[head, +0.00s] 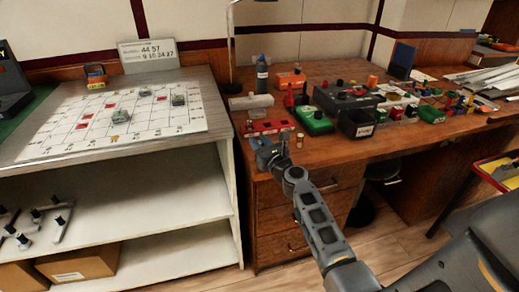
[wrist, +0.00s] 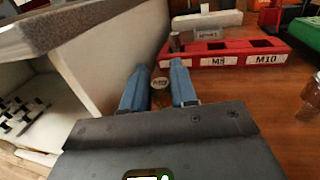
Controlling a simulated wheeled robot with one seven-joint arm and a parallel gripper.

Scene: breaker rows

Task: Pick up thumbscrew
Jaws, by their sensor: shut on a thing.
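My gripper (head: 268,146) is over the front left corner of the wooden desk, in front of the red tray (head: 270,126). In the wrist view, the two blue fingers of my gripper (wrist: 160,90) are shut on a small round piece with a pale, marked top, seemingly the thumbscrew (wrist: 160,83). Its lower part is blurred and partly hidden between the fingers. In the head view my gripper hides it. The red tray (wrist: 240,66) has M8 and M10 labels. A small dark cylinder (wrist: 177,41) stands at the tray's left end.
A small amber bottle-like piece (wrist: 309,100) stands to the right of my gripper; it also shows in the head view (head: 299,141). A green block (head: 315,121) and a black bin (head: 357,123) stand further right. A white-sided shelf unit (head: 226,180) is close on the left.

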